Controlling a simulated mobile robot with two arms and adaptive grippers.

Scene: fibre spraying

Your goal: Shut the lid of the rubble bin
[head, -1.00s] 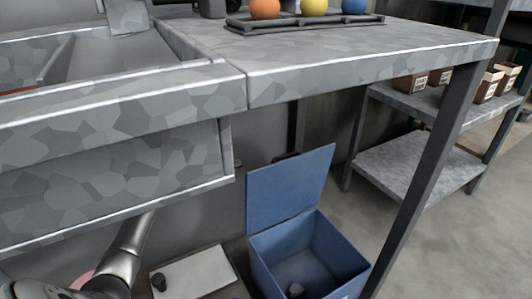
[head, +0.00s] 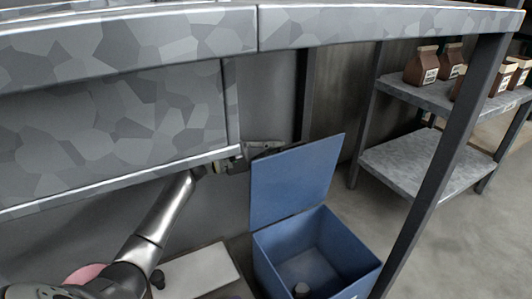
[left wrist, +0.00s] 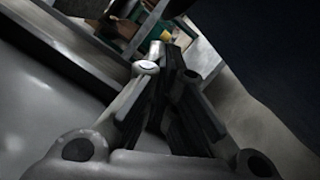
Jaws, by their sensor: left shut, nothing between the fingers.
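The rubble bin (head: 330,250) is a blue square box standing on the floor under the bench. Its blue lid (head: 295,180) stands open, nearly upright, along the bin's back edge. My left gripper (head: 268,147) is at the lid's upper left corner, partly hidden there and seemingly behind the lid. I cannot tell whether it touches the lid. In the left wrist view my left gripper (left wrist: 175,75) has its dark fingers together with nothing between them. A dark surface, perhaps the lid's back (left wrist: 265,50), fills the upper right there. My right gripper is not in view.
A bench leg (head: 440,170) stands right of the bin. A white flat-topped box (head: 205,272) is left of the bin. A shelf (head: 420,165) with brown cartons stands at the right.

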